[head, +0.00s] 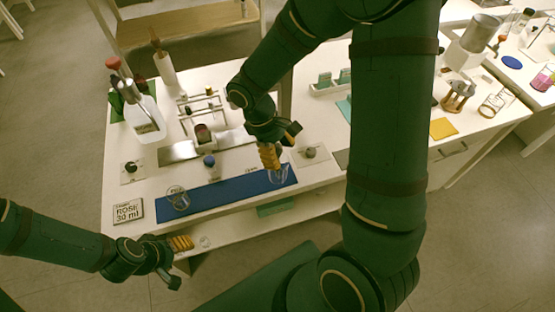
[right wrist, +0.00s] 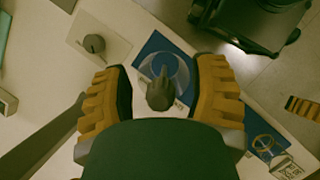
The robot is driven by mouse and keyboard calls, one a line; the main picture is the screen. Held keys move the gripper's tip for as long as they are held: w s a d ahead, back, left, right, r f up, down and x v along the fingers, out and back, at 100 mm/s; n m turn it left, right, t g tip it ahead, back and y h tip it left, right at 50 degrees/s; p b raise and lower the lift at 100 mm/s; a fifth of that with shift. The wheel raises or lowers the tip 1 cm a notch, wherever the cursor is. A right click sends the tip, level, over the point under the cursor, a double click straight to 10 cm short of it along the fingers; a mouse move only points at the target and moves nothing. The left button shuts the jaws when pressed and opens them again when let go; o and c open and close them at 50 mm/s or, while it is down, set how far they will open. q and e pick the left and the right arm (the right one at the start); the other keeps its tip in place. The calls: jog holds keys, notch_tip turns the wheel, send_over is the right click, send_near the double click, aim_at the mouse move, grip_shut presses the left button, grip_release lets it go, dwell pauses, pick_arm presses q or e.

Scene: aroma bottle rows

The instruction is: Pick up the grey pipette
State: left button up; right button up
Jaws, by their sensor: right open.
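The grey pipette shows as a round grey top (head: 310,152) on a small white base, right of the blue mat's end. It also shows at upper left in the right wrist view (right wrist: 94,43). My right gripper (head: 269,157) is open above the right end of the mat, left of and apart from that top. Its spread yellow fingers (right wrist: 160,100) show in the right wrist view. A dark grey pointed piece lies between them; I cannot tell what it is. My left gripper (head: 181,243) is low in front of the table; its finger gap is not clear.
The blue mat (head: 225,191) bears a glass beaker (head: 177,198) at left and another (head: 279,176) under my right gripper. Blue (head: 209,161) and black (head: 131,167) tops stand behind and left of it. A ROSE 30 ml sign (head: 128,211) stands at the front left.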

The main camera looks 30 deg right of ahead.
jog(key=shift+c, duration=0.3)
jog(key=c, duration=0.7)
jog(key=shift+o, duration=0.2)
jog(key=shift+r, duration=0.1)
notch_tip(320, 180, up, 10)
jog(key=p, duration=0.3)
